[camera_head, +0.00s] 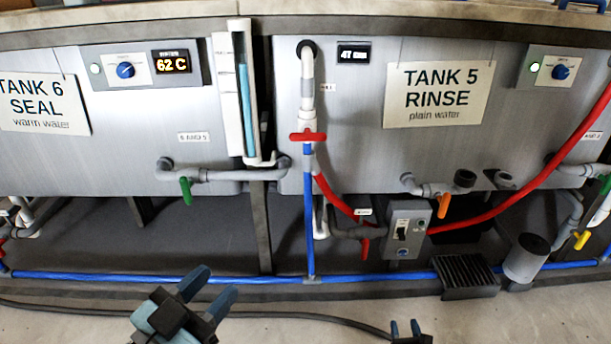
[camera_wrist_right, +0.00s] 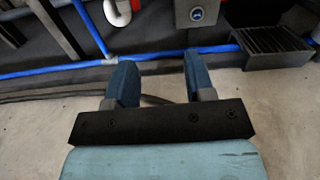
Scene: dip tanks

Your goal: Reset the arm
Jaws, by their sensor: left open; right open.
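My left gripper (camera_head: 207,290) is at the lower left of the head view, above the floor in front of the tanks. Its two blue fingers are apart with nothing between them. My right gripper (camera_head: 404,328) shows only at the bottom edge of the head view, with its fingertips apart. In the right wrist view its blue fingers (camera_wrist_right: 160,85) are open and empty over the floor. Neither gripper touches a valve, pipe or tank. Most of both arms is out of view.
Tank 6 (camera_head: 120,110) and Tank 5 (camera_head: 450,140) stand ahead with valves and pipes. A blue pipe (camera_head: 180,277) runs low along the front. A switch box (camera_head: 405,228), a black grate (camera_head: 465,272) and a grey cylinder (camera_head: 526,262) sit low at right. Bare floor (camera_head: 290,330) lies nearest.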

